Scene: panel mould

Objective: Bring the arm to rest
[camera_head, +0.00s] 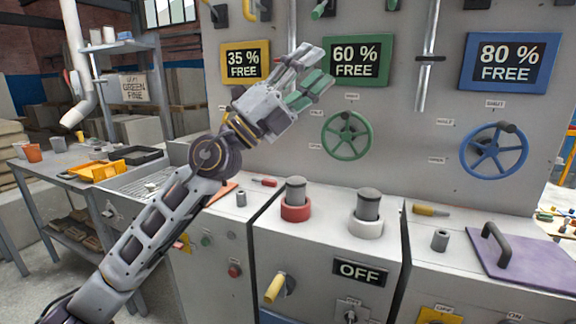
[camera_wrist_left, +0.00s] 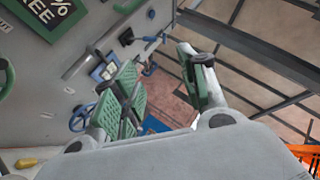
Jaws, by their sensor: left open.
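My left arm comes in from the lower left in the head view and reaches up across the panel. My left gripper (camera_head: 308,78) is raised in front of the grey panel, beside the green "60 % FREE" sign (camera_head: 357,60). Its green-padded fingers are apart with nothing between them. In the left wrist view the same gripper (camera_wrist_left: 165,95) also shows open and empty, with the panel face to its left. My right gripper is in neither view.
The panel carries a green handwheel (camera_head: 346,136) and a blue handwheel (camera_head: 494,151). Below are a red-collared post (camera_head: 296,200), a white-collared post (camera_head: 367,212), a purple plate (camera_head: 530,258) with a handle and a yellow lever (camera_head: 274,289). A bench (camera_head: 60,170) with trays stands left.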

